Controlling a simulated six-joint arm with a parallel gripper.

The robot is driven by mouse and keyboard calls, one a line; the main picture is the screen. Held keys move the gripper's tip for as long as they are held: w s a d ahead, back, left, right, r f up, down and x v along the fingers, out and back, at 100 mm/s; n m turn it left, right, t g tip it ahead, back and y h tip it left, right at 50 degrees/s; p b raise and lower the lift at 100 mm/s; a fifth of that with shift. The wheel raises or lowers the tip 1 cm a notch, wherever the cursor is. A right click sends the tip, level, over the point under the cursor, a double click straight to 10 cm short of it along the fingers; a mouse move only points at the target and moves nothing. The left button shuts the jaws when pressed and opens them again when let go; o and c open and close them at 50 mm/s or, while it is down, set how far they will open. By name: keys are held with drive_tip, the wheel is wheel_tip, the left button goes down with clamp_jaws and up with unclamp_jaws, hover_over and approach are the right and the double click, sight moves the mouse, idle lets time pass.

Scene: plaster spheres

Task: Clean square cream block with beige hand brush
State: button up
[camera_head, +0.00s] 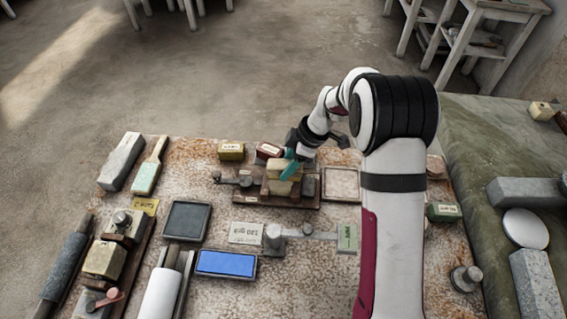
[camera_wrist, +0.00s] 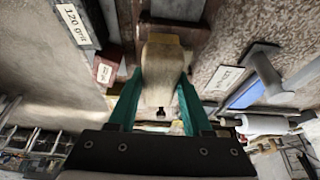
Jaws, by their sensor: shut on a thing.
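My gripper (camera_head: 290,166) has teal fingers, also seen in the wrist view (camera_wrist: 158,100). It is shut on a beige piece with a small dark hole near its end, which looks like the beige hand brush (camera_wrist: 163,62). In the head view, the held brush and the square cream block (camera_head: 280,187) are close together at the wooden clamping board (camera_head: 252,200). The fingers hide part of them. The brush seems to be over or against the block; I cannot tell whether its bristles touch.
A brush with pale green bristles (camera_head: 146,178) and a grey stone (camera_head: 122,160) lie at the left. A second cream block (camera_head: 104,259) sits in another clamp. A blue pad (camera_head: 226,264), a dark tray (camera_head: 187,221) and small labelled boxes (camera_head: 231,150) crowd the table.

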sight(270, 163)
drive_tip(key=shift+a, duration=2.25)
drive_tip(key=shift+d, duration=2.25)
drive_tip(key=shift+a, duration=2.25)
drive_tip(key=shift+d+r, duration=0.1)
